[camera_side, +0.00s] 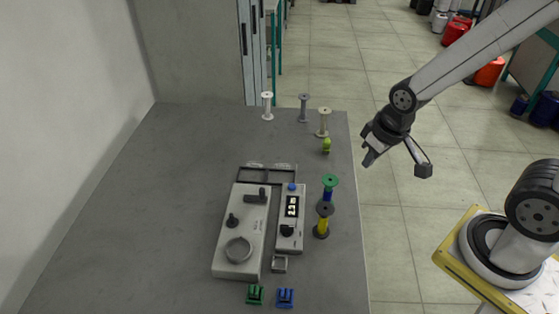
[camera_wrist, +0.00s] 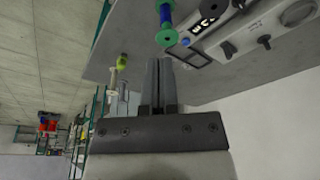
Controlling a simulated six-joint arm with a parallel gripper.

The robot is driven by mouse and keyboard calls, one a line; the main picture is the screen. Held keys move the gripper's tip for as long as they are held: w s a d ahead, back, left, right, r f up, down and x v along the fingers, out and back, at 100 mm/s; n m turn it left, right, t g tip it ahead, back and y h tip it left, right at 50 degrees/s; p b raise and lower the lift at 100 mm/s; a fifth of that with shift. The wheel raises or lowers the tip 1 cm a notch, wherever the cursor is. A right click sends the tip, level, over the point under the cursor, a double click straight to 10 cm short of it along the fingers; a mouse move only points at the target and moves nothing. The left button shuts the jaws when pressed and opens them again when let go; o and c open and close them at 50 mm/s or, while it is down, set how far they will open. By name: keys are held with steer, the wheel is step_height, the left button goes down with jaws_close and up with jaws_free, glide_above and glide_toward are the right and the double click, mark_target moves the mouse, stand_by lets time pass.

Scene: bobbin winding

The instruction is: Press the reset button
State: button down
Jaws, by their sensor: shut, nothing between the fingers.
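A light grey counter box (camera_side: 290,219) with a lit display stands on the grey table. A blue button (camera_side: 292,187), probably the reset button, sits at its far end. The button shows small in the wrist view (camera_wrist: 186,42). My gripper (camera_side: 369,159) is in the air past the table's right edge, to the right of and well apart from the button. In the wrist view its two fingers (camera_wrist: 159,85) are together with nothing between them.
The winding machine (camera_side: 241,230) stands left of the counter. A green-topped blue spool (camera_side: 329,187) and a yellow spool (camera_side: 322,222) stand to its right. A lime piece (camera_side: 326,146) and a beige spool (camera_side: 323,122) are farther back. The table's left part is clear.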

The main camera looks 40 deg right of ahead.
steer(key=shift+w, duration=0.15)
steer(key=m+t+h, duration=0.1)
steer(key=m+t, duration=0.4)
steer(key=m, duration=0.6)
glide_above(293, 187)
step_height(293, 187, down, 7)
steer(key=shift+f, duration=0.3)
steer(key=shift+a+f, duration=0.1)
steer(key=shift+f, duration=4.1)
steer(key=shift+f, duration=0.9)
steer(key=shift+r, duration=0.9)
